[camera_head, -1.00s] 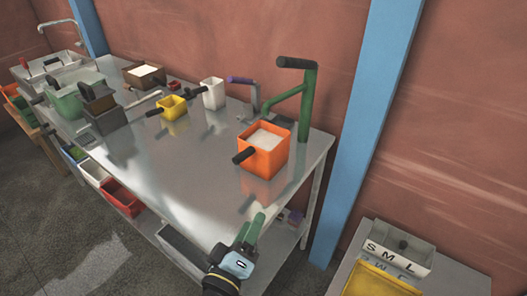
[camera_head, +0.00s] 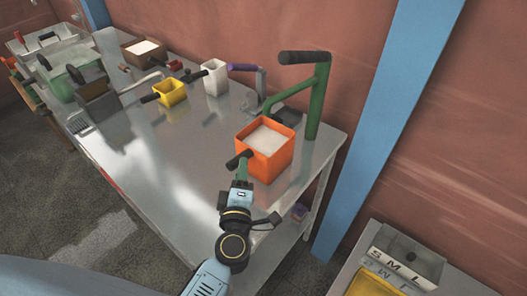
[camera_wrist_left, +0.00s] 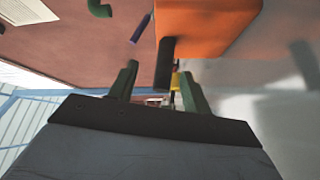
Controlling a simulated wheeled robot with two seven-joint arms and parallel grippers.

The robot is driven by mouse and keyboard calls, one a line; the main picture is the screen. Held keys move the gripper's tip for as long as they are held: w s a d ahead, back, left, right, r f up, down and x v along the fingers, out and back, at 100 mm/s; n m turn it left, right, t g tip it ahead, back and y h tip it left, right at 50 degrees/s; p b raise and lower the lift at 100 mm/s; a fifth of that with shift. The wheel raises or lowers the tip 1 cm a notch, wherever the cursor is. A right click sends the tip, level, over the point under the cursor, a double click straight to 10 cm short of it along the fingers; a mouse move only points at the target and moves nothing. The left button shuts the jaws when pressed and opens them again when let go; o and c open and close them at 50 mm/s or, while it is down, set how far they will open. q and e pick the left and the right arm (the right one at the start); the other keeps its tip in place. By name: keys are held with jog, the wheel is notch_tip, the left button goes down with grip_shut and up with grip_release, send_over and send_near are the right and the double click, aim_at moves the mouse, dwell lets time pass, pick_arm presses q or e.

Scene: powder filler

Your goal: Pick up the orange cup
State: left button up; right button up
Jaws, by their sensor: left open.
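The orange cup (camera_head: 270,166) is a square box filled with white powder, upright on the metal table near its right end. Its black handle (camera_head: 238,160) points toward the front left. My left gripper (camera_head: 244,166) is at the handle, with its green fingers partly hidden by the wrist. In the left wrist view, the open gripper (camera_wrist_left: 158,78) has the dark handle (camera_wrist_left: 165,62) showing between its two fingers, and the orange cup wall (camera_wrist_left: 205,25) lies beyond. I cannot tell whether a finger touches the handle. My right gripper is not in view.
A green post with a black grip (camera_head: 318,95) stands right behind the cup. A yellow cup (camera_head: 172,95), a white cup (camera_head: 214,80) and a grey container (camera_head: 98,102) stand farther left. The table's (camera_head: 150,155) front middle is clear.

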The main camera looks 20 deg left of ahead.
aim_at(256, 158)
pick_arm(q)
jog(key=x, duration=0.5)
jog(key=shift+a+f, duration=0.2)
jog(key=shift+f, duration=0.15)
jog(key=shift+w+a, duration=0.1)
jog(key=shift+w, duration=0.2)
jog(key=c, duration=0.9)
jog(key=shift+c, duration=0.8)
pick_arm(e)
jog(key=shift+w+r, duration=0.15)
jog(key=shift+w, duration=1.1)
pick_arm(q)
jog(key=shift+r, duration=0.15)
